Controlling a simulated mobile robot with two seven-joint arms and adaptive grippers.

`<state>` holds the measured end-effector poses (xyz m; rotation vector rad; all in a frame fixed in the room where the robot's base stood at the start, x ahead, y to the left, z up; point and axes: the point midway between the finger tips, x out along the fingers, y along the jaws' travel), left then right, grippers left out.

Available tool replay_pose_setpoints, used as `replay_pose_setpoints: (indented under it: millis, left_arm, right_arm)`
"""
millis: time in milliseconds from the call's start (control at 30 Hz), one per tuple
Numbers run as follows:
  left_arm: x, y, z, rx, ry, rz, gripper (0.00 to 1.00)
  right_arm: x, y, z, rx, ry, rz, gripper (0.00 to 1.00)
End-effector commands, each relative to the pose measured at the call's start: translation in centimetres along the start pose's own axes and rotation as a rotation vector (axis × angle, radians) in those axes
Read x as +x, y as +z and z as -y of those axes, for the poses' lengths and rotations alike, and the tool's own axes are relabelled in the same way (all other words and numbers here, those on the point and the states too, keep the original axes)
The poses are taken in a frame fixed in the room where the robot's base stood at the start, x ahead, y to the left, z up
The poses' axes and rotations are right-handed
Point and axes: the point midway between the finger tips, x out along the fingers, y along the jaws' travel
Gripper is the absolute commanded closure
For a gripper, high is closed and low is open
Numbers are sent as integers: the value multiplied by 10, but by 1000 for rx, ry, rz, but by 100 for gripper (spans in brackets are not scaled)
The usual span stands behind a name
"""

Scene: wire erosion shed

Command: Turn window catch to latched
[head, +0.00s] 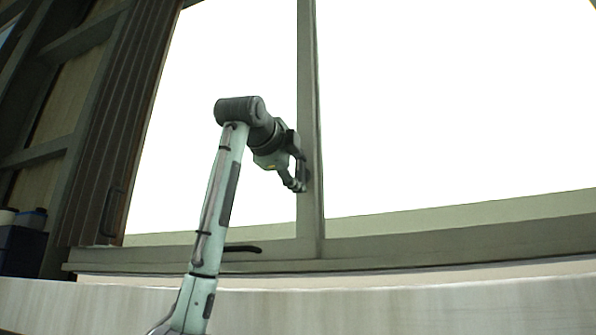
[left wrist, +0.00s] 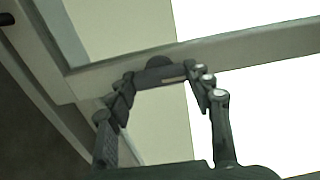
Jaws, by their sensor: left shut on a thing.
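The window catch (left wrist: 158,73) is a small dark bar with a rounded hub behind it, mounted on the grey-green window frame (left wrist: 240,48). My left gripper (head: 299,184) is at the upright bar of the window frame (head: 309,110) in the head view. In the left wrist view, its two fingers (left wrist: 163,77) stand at either end of the catch's bar and are shut on it. In the head view the catch is mostly hidden by the gripper, and its exact angle is hard to tell there.
A dark lever (head: 243,249) sticks out along the lower window frame, close to my left arm. A pale ledge (head: 420,308) runs below the window. A brown slatted shutter (head: 108,130) and dark containers (head: 22,245) are at the left. The bright panes are featureless.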

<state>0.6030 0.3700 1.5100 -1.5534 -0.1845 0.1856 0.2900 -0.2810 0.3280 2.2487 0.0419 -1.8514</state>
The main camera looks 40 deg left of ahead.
Motion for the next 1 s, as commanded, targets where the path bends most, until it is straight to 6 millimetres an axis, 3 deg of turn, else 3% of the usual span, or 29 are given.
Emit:
replay_pose_setpoints:
  millis: [367, 400, 567, 867, 1000]
  left_arm:
    - [0, -1, -1, 9, 4, -2, 77]
    - [0, -1, -1, 9, 4, -2, 46]
    - [0, -1, -1, 8, 3, -1, 28]
    - [-1, 0, 0, 6, 1, -1, 28]
    - [-13, 0, 1, 5, -1, 0, 28]
  right_arm:
    - [0, 2, 9, 9, -13, 4, 100]
    - [0, 2, 9, 9, -13, 4, 100]
    - [-1, 2, 9, 9, -12, 3, 100]
    - [-1, 1, 0, 1, 0, 1, 100]
    - [-1, 1, 2, 2, -2, 1, 100]
